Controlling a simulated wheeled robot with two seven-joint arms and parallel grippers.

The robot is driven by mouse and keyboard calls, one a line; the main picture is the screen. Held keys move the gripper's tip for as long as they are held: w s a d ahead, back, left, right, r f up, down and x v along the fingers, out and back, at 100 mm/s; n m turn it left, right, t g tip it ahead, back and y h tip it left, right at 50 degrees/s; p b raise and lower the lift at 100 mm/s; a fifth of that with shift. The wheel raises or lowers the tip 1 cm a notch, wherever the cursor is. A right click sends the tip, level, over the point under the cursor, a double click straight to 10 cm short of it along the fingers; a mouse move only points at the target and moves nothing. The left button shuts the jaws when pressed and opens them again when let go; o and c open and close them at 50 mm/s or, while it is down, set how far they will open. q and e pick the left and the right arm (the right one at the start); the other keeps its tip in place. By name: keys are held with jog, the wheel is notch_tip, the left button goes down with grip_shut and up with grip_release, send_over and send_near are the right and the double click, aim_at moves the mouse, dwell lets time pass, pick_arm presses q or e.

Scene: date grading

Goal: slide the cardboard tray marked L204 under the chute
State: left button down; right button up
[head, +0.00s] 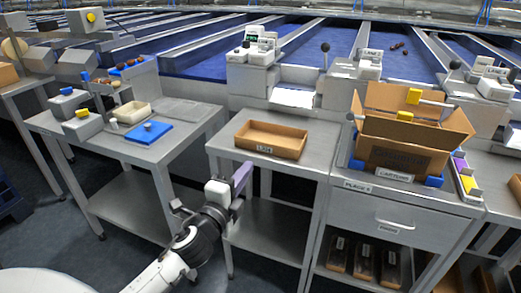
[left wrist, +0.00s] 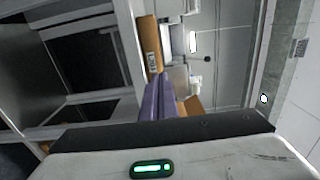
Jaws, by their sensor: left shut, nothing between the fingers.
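The shallow cardboard tray (head: 298,148) sits on the middle steel table, with a small label on its front wall that is too small to read surely. Its brown wall with a label also shows in the left wrist view (left wrist: 151,42). My left gripper (head: 244,172) is shut and empty, its purple fingers just in front of the table's front edge, near the tray's left front corner and apart from it. The shut fingers also show in the left wrist view (left wrist: 158,98). A sloping metal chute with a white plate (head: 292,97) stands behind the tray. My right gripper is not in view.
A large open carton (head: 400,160) stands on the right bench in blue corner holders. The tabletop around the tray is clear. Conveyor lanes run behind.

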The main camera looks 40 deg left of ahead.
aim_at(265, 144)
pick_arm(q)
jog(key=x, duration=0.9)
jog(key=shift+w+a, duration=0.1)
jog(key=shift+w, duration=0.2)
jog(key=shift+w+a+f, duration=0.1)
jog(key=shift+w, duration=0.35)
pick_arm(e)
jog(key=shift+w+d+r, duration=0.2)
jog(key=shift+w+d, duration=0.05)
